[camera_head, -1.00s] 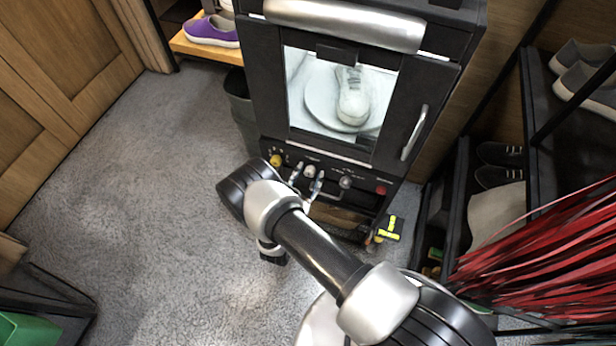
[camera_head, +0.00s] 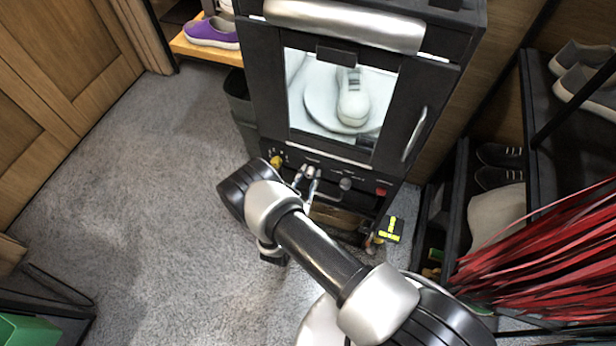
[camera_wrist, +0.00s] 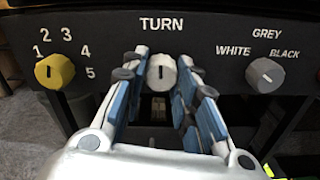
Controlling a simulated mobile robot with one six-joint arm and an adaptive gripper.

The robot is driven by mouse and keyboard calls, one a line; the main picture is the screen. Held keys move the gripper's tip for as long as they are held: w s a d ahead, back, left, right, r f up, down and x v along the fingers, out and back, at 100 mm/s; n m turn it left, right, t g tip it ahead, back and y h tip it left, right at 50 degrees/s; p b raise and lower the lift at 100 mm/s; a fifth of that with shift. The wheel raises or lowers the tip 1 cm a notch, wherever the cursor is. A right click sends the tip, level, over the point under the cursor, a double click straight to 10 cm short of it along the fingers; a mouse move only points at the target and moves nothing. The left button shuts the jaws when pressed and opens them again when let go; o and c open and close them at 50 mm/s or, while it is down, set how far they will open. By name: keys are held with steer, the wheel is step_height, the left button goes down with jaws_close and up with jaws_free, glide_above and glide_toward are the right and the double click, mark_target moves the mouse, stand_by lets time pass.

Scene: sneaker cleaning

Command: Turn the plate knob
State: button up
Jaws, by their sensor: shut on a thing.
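The plate knob (camera_wrist: 161,72) is a small light-grey knob under the word TURN, at the middle of the black panel in the wrist view. My gripper (camera_wrist: 163,58) has its two blue-padded fingers shut on it from the left and right. In the head view my gripper (camera_head: 307,171) reaches the machine's front panel below the window. A white sneaker (camera_head: 352,100) stands on the round pale plate (camera_head: 318,98) behind the glass.
A yellow numbered knob (camera_wrist: 54,71) sits left of the plate knob, and a grey colour knob (camera_wrist: 265,75) sits right. A red button (camera_head: 381,191) is farther right. Shoe racks with red strips (camera_head: 540,250) stand at the right. Carpet at left is clear.

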steer(key=shift+n, duration=0.4)
steer(key=n, duration=0.5)
steer(key=shift+d+n, duration=0.15)
steer(key=shift+n, duration=0.15)
steer(key=n, duration=0.6)
steer(key=shift+n, duration=0.4)
steer(key=o, duration=1)
steer(key=shift+r, duration=0.1)
steer(key=shift+o, duration=0.2)
